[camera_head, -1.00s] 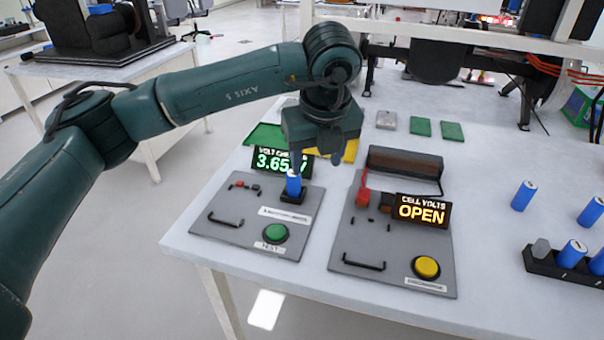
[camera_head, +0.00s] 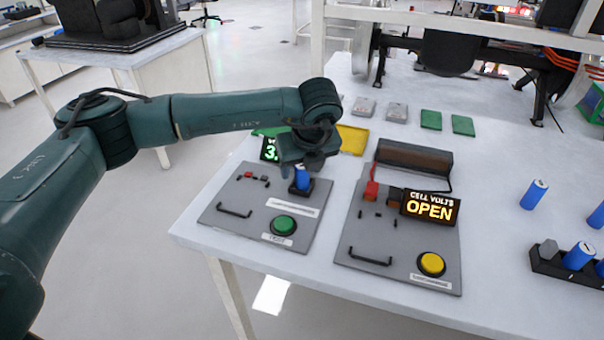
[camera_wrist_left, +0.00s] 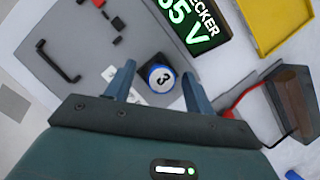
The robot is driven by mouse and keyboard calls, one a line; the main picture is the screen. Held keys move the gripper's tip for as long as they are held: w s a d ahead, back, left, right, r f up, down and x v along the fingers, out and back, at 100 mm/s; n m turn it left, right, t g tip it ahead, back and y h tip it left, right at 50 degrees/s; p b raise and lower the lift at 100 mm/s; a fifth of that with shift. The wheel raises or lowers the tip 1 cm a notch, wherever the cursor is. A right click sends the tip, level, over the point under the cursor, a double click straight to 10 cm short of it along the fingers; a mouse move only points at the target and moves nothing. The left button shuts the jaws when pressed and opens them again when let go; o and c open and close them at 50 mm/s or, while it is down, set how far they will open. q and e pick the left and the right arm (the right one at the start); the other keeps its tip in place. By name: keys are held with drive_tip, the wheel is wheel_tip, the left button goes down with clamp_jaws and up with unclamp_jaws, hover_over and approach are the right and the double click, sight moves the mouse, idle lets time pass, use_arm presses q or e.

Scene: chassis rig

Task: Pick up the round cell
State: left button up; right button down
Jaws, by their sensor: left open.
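A blue round cell (camera_head: 302,179) stands upright in a dark holder on the grey volt checker panel (camera_head: 240,222). In the left wrist view the cell (camera_wrist_left: 160,77) shows its white top marked 3, between the fingers. My left gripper (camera_wrist_left: 160,85) is open around the cell, one finger on each side, with gaps visible. In the head view my left gripper (camera_head: 303,170) is just above the cell and hides part of its top. My right gripper is not in view.
A second panel (camera_head: 345,240) with a yellow button and an "OPEN" display (camera_head: 430,206) lies to the right. More blue cells (camera_head: 534,194) stand at the right, some in a black rack (camera_head: 550,266). A yellow tray (camera_head: 352,139) is behind. The table's front edge is near.

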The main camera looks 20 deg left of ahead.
use_arm(q)
drive_tip(key=shift+w+a+f, duration=0.1)
drive_tip(key=shift+w+f, duration=0.15)
drive_tip(key=shift+f, duration=0.4)
drive_tip(key=shift+c, duration=0.4)
drive_tip(key=c, duration=1.1)
